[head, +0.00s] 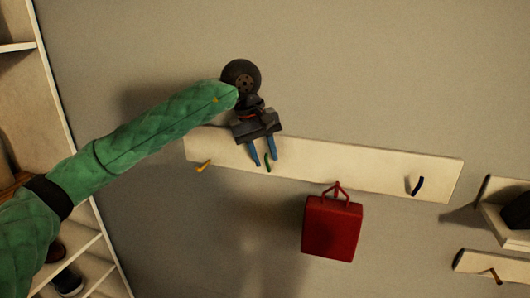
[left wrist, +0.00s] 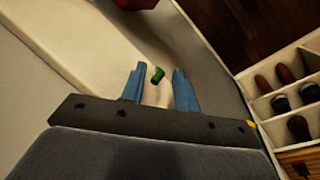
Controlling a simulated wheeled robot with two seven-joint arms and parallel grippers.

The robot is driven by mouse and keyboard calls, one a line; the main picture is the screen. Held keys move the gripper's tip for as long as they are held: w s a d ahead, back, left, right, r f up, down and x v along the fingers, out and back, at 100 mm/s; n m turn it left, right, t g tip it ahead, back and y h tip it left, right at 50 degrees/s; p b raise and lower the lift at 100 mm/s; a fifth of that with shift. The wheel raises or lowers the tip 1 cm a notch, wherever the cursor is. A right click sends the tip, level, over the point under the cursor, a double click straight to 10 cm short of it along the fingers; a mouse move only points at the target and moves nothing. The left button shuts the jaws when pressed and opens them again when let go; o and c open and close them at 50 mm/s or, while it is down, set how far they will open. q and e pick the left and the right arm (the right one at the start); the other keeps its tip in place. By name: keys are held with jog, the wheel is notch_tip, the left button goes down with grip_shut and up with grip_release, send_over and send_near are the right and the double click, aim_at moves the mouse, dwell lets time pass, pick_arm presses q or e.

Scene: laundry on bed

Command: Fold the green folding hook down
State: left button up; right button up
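The green folding hook (head: 267,162) sticks out from a pale wall board (head: 388,179), between a yellow hook and a red bag. My left gripper (head: 263,163) is in front of the board, its two blue fingers apart, with the green hook showing close to the fingertips. In the left wrist view, the green hook (left wrist: 158,76) shows between the open fingertips (left wrist: 156,74) and just beyond them. I cannot tell whether a finger touches it. My right gripper is in neither view.
A yellow hook (head: 203,166) is left of the green one. A red bag (head: 332,228) hangs to the right, and a black hook (head: 417,186) is farther right. Shelves with shoes (left wrist: 297,128) stand at the left of the head view. The wall above the board is clear.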

pick_arm(q)
jog(key=shift+w+d+f, duration=0.1)
jog(key=shift+w+f, duration=0.05)
jog(key=shift+f, duration=0.35)
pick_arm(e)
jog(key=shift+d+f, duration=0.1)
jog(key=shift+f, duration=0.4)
pick_arm(q)
grip_shut()
